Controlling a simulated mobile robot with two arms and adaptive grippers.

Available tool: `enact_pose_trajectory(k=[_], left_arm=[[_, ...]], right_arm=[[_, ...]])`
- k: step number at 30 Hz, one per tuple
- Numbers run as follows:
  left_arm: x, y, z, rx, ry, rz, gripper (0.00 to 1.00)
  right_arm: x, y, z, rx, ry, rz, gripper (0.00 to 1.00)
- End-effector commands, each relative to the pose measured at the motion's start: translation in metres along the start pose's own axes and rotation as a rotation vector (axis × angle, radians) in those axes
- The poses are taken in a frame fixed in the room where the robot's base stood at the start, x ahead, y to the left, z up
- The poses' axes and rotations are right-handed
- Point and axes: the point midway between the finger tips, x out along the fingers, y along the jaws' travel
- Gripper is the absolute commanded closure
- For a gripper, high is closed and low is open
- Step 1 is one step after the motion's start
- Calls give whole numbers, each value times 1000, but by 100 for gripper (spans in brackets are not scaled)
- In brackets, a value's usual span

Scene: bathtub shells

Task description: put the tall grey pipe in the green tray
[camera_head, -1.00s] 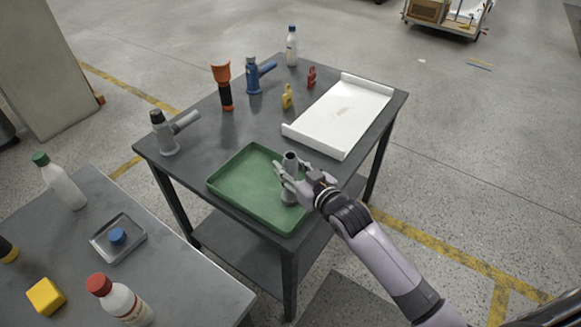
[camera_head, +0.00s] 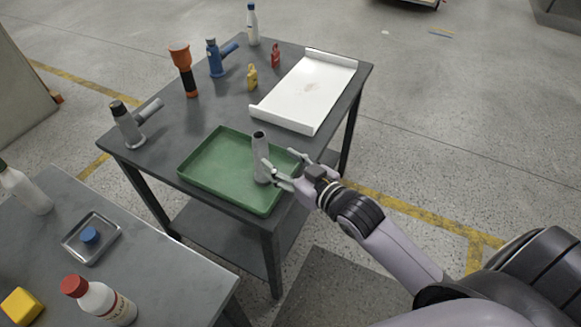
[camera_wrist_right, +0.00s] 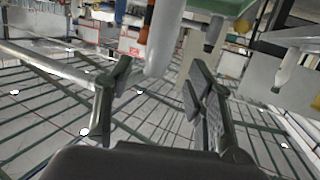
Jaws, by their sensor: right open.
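The tall grey pipe (camera_head: 260,157) stands upright inside the green tray (camera_head: 208,160), toward the tray's right side. My right gripper (camera_head: 281,165) is open just to the right of the pipe, over the tray's right edge. In the right wrist view the grey pipe (camera_wrist_right: 164,38) is ahead of my open right gripper (camera_wrist_right: 160,85), with nothing between the finger pads. Part of the green tray (camera_wrist_right: 222,6) shows at the top of that view. My left gripper is not in view.
The tray's table (camera_head: 165,155) also holds a white tray (camera_head: 305,92), an orange-black flashlight (camera_head: 185,72), a blue fitting (camera_head: 217,58), a grey fitting (camera_head: 130,124), small yellow and red parts and a bottle. A nearer table (camera_head: 165,275) holds bottles, a metal dish and a yellow block.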

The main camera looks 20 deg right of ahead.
Motion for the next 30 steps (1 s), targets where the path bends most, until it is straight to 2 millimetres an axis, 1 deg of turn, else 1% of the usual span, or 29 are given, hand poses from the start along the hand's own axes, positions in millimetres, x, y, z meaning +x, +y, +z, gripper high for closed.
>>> enact_pose_trajectory(k=[1,3,7,11,25,26,28,29,30], left_arm=[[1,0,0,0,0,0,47],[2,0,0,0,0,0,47],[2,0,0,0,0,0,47],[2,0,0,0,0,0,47],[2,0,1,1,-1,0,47],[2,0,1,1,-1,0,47],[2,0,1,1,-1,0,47],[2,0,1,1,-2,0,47],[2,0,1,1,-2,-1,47]], right_arm=[[-8,0,2,0,-2,0,51],[-16,0,2,1,-2,1,51],[-26,0,1,1,-1,0,51],[-29,0,0,1,0,0,51],[-28,0,1,2,-6,2,51],[-29,-1,4,2,-15,4,51],[-32,-3,14,4,-62,14,51],[-35,-4,22,4,-95,20,51],[-40,-7,33,6,-149,32,51]])
